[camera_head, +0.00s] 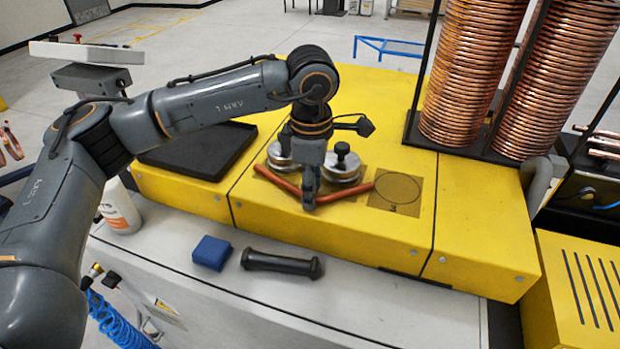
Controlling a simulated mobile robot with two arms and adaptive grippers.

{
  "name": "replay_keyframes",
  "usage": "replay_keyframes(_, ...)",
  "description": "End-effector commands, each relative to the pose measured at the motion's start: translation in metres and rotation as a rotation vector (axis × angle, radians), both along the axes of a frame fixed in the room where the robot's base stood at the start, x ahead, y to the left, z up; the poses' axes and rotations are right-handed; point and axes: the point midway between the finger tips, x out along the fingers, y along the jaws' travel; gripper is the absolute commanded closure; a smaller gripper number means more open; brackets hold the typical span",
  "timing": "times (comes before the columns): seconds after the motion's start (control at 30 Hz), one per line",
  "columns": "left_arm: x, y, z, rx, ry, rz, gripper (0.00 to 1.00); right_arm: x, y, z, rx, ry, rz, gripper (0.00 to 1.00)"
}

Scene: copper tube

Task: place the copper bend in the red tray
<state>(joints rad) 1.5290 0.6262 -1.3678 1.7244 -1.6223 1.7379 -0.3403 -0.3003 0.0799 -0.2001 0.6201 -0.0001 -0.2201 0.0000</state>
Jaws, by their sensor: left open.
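The copper bend (353,192) lies on the yellow machine (400,225), in front of two silver rollers (341,165). It is a reddish V-shaped tube, with one arm running up to the left and one to the right. My left gripper (309,203) points down at the corner of the bend and hides that part. It is open; I cannot tell whether its fingers touch the tube. No red tray shows; the tray on the left of the machine is black (205,165). My right gripper is not in view.
Tall copper coils (468,80) stand at the back right. A marked square plate (398,190) lies right of the bend. A blue block (211,252), a black handle-like bar (282,263) and a white bottle (120,208) are on the white front ledge. The machine's front right is clear.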

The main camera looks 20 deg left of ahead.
Motion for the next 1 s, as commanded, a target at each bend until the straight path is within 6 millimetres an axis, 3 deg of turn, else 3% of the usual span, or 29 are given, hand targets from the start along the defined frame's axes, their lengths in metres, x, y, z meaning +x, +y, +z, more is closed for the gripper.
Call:
replay_keyframes(0.27, 0.0004, 0.0000, -0.0046, -0.001, -0.002, 0.000, 0.59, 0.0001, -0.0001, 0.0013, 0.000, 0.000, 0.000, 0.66)
replay_keyframes(0.47, 0.0004, -0.0001, -0.0044, -0.001, -0.002, 0.000, 0.97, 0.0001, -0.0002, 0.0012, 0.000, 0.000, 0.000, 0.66)
replay_keyframes(0.5, 0.0004, -0.0001, -0.0043, -0.001, -0.002, 0.000, 1.00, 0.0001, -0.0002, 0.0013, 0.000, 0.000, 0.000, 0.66)
replay_keyframes(1.0, 0.0010, -0.0005, 0.0046, -0.002, -0.003, 0.000, 1.00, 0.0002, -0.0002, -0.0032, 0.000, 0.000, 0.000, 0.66)
